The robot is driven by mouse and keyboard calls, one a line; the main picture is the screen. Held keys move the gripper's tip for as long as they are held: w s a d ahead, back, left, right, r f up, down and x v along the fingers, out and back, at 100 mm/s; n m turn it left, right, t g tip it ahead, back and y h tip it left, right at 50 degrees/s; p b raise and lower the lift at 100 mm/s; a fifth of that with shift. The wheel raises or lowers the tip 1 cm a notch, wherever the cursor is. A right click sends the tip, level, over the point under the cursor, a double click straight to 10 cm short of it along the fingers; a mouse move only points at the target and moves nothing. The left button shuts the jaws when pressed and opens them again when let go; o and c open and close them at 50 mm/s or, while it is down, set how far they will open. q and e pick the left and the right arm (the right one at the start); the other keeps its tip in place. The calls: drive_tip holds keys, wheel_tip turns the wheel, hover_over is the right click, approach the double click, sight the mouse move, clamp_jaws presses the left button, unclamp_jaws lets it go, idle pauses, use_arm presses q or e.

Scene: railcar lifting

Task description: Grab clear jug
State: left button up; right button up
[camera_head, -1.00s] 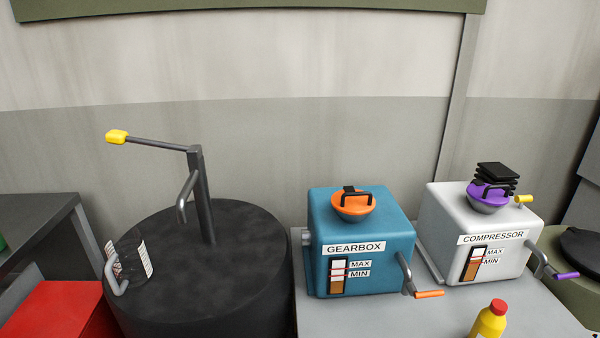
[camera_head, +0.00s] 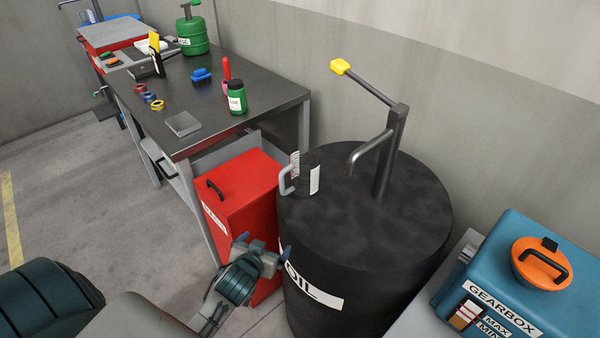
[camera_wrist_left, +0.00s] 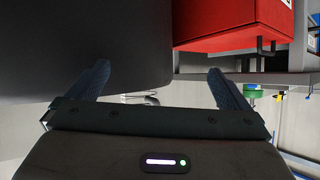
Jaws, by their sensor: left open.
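The clear jug (camera_head: 307,174) stands upright on top of the black oil drum (camera_head: 400,230), near its left edge. It has a grey handle on its left side and a white label with markings. My left gripper (camera_head: 262,250) is in front of the drum's left side, below and left of the jug and apart from it. In the left wrist view my left gripper (camera_wrist_left: 160,82) has its two fingers spread with nothing between them. My right gripper is not in view.
A red cabinet (camera_head: 240,195) stands left of the drum, beside a workbench (camera_head: 210,85) with tools and bottles. A blue gearbox (camera_head: 500,265) is at the right.

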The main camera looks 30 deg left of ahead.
use_arm(q)
wheel_tip(320, 180, up, 4)
drive_tip(key=t+h, duration=0.2)
drive_tip(key=t, duration=0.4)
approach(298, 169)
drive_tip(key=shift+m, duration=0.4)
drive_tip(key=w+p, duration=0.2)
drive_tip(key=w, duration=0.1)
drive_tip(key=w+p, duration=0.1)
drive_tip(key=shift+w+a+f, duration=0.2)
drive_tip(key=shift+f, duration=0.15)
drive_tip(key=shift+w+f+p, duration=0.1)
drive_tip(key=shift+w+p, duration=0.2)
drive_tip(key=shift+w, duration=0.25)
drive_tip(key=shift+w+p, duration=0.3)
drive_tip(key=shift+p, duration=0.05)
drive_tip(key=shift+w+r+p, duration=0.7)
drive_tip(key=shift+w+p, duration=0.25)
drive_tip(key=shift+w, duration=0.05)
drive_tip(key=shift+w+f, duration=0.25)
drive_tip(key=shift+w, duration=0.75)
drive_tip(key=shift+w+f, duration=0.1)
drive_tip(key=shift+w, duration=0.15)
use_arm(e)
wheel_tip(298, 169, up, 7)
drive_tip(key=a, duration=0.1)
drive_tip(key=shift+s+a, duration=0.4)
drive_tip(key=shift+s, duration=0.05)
